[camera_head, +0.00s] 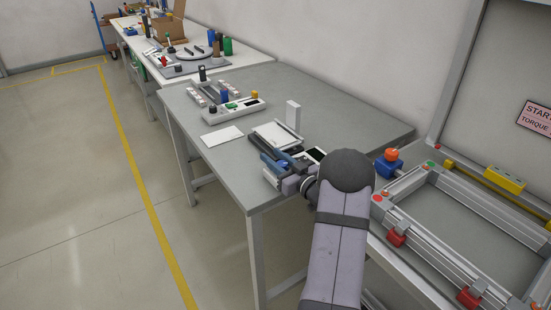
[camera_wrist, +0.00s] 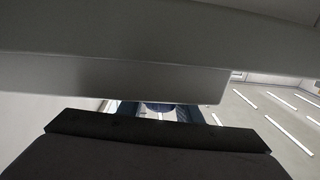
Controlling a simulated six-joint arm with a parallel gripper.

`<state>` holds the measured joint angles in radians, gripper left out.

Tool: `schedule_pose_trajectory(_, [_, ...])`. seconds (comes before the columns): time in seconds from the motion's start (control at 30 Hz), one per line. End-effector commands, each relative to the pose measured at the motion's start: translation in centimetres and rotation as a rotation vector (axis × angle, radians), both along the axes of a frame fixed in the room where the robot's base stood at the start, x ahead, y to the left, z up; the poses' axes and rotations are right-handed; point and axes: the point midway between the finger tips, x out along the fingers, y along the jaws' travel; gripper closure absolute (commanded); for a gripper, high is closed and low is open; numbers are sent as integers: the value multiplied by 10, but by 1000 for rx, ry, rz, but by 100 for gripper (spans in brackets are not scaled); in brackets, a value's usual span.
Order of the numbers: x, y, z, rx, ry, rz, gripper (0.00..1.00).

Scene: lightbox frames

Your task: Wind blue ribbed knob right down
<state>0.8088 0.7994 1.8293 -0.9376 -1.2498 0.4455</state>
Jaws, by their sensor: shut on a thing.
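My gripper (camera_head: 272,168) is at the near end of the middle grey bench, beside a small white-and-grey fixture (camera_head: 276,134). In the wrist view, a dark blue rounded thing (camera_wrist: 158,106) shows between the two fingers, and I take it to be the blue ribbed knob. My gripper is shut on it. Most of the knob is hidden behind a black edge and a wide grey bar in the wrist view. In the head view, my gripper and arm hide the knob, so its ribs and height cannot be made out.
A white upright plate (camera_head: 293,115) stands at the fixture's back. A pale tray with parts (camera_head: 235,109) and a white sheet (camera_head: 222,136) lie to the left. An aluminium frame with red blocks (camera_head: 440,235) and a blue block with an orange top (camera_head: 388,162) stand at right.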

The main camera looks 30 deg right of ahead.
Motion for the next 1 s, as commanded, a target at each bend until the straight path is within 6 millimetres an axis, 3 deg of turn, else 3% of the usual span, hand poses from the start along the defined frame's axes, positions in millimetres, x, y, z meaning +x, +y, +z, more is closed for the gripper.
schedule_pose_trajectory(0.27, [0,0,1,-1,-1,3,91])
schedule_pose_trajectory(0.3, [0,0,1,-1,-1,3,64])
schedule_pose_trajectory(0.33, [0,0,1,-1,-1,3,61])
schedule_pose_trajectory(0.73, [-5,-1,0,0,0,0,61])
schedule_pose_trajectory(1.0, [-37,-4,0,-1,-1,-2,61])
